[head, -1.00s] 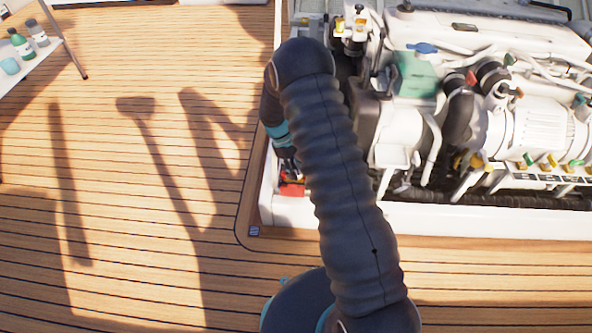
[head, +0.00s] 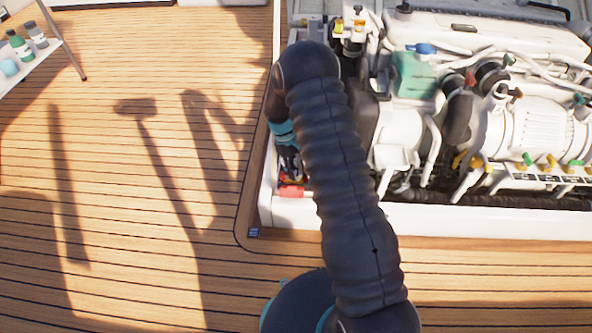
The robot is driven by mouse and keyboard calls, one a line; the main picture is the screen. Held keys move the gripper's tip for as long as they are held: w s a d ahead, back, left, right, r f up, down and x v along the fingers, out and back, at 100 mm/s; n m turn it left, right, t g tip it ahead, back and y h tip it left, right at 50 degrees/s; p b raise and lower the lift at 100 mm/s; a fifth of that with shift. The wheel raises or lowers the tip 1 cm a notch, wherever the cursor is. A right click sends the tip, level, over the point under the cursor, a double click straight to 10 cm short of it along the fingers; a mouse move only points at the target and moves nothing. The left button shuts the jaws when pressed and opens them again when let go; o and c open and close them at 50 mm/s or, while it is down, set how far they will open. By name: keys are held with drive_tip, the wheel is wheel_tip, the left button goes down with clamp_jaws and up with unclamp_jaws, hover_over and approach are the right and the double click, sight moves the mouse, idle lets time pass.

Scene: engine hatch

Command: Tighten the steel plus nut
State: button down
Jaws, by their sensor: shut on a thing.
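The steel plus nut cannot be made out; my arm and gripper cover much of the engine hatch's left front corner. My gripper (head: 290,165) points down into that corner, below the teal band of my wrist. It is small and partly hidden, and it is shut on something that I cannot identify. A red part (head: 291,191) shows just below my gripper, by the hatch's inner front edge. I cannot tell whether the two touch.
The white engine (head: 535,125) with hoses and coloured caps fills the hatch right of my arm. The hatch's white rim (head: 440,217) runs along the front. A shelf with bottles (head: 22,45) stands at the far left. The wooden deck (head: 100,200) between is clear.

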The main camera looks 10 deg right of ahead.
drive_tip(key=c, duration=0.8)
unclamp_jaws()
drive_tip(key=shift+r, duration=0.1)
drive_tip(key=v, duration=1.1)
drive_tip(key=shift+w+r, duration=0.1)
drive_tip(key=shift+r, duration=0.3)
